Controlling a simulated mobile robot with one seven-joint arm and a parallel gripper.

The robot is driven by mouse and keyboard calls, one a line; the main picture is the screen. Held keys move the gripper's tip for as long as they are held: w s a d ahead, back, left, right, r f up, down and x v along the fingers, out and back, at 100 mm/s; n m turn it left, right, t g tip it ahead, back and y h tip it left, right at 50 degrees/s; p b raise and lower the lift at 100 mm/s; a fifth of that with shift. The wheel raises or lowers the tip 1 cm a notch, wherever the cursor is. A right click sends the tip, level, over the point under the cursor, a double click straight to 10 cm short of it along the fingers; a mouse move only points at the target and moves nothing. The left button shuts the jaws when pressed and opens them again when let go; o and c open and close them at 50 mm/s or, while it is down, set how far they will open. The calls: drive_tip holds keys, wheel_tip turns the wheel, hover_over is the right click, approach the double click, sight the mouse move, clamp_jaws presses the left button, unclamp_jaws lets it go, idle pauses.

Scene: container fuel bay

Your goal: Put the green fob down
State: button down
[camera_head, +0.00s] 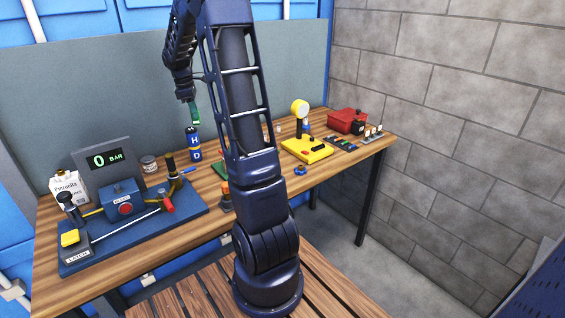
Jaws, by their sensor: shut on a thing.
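My gripper (191,101) points down above the back of the wooden bench and is shut on the green fob (196,114). The fob hangs below the fingers. It appears just above the top of a blue cylinder (194,145) marked with letters. I cannot tell whether the fob and cylinder touch. The fingertips are small and dark in this view.
A blue rig board (185,212) with a gauge reading 0 BAR (105,159) fills the bench's left. A jar (149,164) stands behind it. A yellow device (307,149) and red box (347,121) are at right. My arm hides the bench's middle.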

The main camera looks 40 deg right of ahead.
drive_tip(key=s+d+m+y, duration=0.1)
drive_tip(key=s+d+m, duration=0.3)
drive_tip(key=s+d, duration=0.45)
drive_tip(key=s+d+m+g, duration=0.1)
drive_tip(key=s+d+m, duration=0.4)
drive_tip(key=d, duration=0.7)
drive_tip(key=s+d+m+y, duration=0.1)
drive_tip(key=s+d+m, duration=0.4)
drive_tip(key=d, duration=0.5)
drive_tip(key=shift+n, duration=0.6)
drive_tip(key=f, duration=1.3)
drive_tip(key=s+f, duration=0.1)
drive_tip(key=f, duration=0.5)
drive_tip(key=shift+s+f, duration=0.1)
drive_tip(key=shift+f, duration=0.3)
drive_tip(key=shift+f, duration=0.1)
drive_tip(key=c, duration=1.4)
unclamp_jaws()
